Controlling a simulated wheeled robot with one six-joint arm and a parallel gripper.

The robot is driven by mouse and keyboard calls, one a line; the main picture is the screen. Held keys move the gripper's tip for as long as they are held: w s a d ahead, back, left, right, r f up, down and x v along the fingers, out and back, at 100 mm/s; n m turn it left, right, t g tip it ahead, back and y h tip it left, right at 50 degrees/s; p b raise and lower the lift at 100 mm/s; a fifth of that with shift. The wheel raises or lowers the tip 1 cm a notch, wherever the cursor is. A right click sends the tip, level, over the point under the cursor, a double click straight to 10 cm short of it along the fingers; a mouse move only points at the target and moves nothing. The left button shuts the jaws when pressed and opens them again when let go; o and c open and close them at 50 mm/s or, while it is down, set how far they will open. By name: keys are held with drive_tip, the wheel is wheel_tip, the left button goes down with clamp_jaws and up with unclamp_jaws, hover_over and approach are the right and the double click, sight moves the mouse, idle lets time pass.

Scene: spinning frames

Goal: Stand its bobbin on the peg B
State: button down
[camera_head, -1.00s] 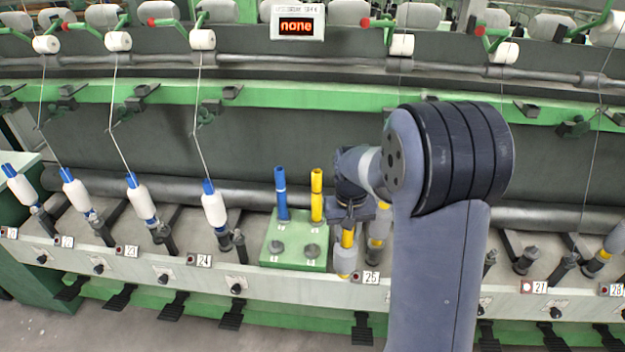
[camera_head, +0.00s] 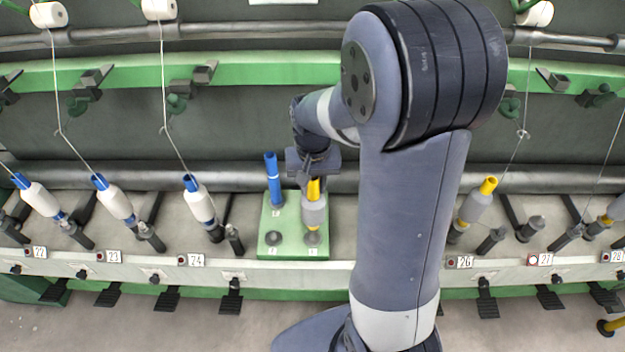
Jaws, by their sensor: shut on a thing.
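My gripper (camera_head: 313,178) is shut on the top of a bobbin (camera_head: 314,209), which has a yellow tube and grey yarn. It holds the bobbin roughly upright over the right side of the green peg block (camera_head: 293,248). The yellow lower end is just above or at the front right peg (camera_head: 312,239); I cannot tell whether they touch. The front left peg (camera_head: 274,239) is bare. A bare blue tube (camera_head: 273,178) stands at the back left of the block. The back right place is hidden behind the bobbin and gripper. The peg labels are too small to read.
White bobbins on blue tubes, such as the one at 24 (camera_head: 199,203), lean on spindles to the left. A grey bobbin with a yellow tube (camera_head: 474,207) leans near 26. The green rail (camera_head: 270,74) runs behind. My arm hides the space right of the block.

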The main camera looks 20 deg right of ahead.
sight(313, 201)
drive_tip(key=shift+f+b, duration=2.4)
drive_tip(key=shift+f, duration=1.15)
drive_tip(key=c, duration=1)
unclamp_jaws()
drive_tip(key=shift+c, duration=0.2)
drive_tip(key=shift+r, duration=0.1)
wheel_tip(313, 201, up, 11)
drive_tip(key=shift+f, duration=0.15)
